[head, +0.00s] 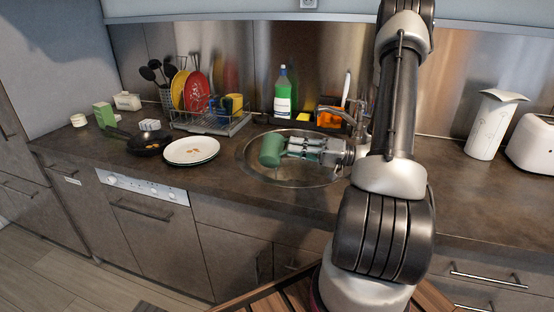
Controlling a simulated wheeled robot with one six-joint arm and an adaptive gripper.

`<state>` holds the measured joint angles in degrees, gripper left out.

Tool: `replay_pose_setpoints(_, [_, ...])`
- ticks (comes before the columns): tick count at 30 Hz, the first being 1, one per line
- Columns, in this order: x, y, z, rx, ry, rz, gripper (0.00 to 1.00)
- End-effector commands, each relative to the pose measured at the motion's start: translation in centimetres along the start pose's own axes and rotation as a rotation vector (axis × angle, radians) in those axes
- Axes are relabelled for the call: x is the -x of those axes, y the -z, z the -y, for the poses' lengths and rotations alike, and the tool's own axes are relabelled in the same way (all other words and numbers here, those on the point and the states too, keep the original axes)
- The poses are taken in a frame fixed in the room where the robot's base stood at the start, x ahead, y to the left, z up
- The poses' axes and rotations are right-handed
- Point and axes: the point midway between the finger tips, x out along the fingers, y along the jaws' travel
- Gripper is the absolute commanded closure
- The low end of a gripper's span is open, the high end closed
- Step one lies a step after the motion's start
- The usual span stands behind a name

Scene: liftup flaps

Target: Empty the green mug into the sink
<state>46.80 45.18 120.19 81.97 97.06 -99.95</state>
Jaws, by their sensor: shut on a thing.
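The green mug (272,150) is over the round metal sink (262,177), near its left half. The mug looks tipped on its side, but which way its opening faces is hard to tell. My gripper (300,148) reaches in from the right and is shut on the mug. The gripper's fingers cover the mug's right side. The mug's inside is hidden, and I cannot see any liquid pouring. The faucet (357,118) stands behind the sink, close to my arm.
A dish rack (212,122) with plates stands left behind the sink. A white plate (191,151) and a black pan (150,141) lie left of it. The counter right of my arm is mostly clear up to a white pitcher (492,125).

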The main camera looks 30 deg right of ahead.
Motion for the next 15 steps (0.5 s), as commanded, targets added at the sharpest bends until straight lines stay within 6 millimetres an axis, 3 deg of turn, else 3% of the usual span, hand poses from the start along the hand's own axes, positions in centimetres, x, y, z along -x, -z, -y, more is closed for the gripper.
replay_pose_setpoints(15, [0.04,0.20,-0.29,-0.062,0.001,-0.006,1.00])
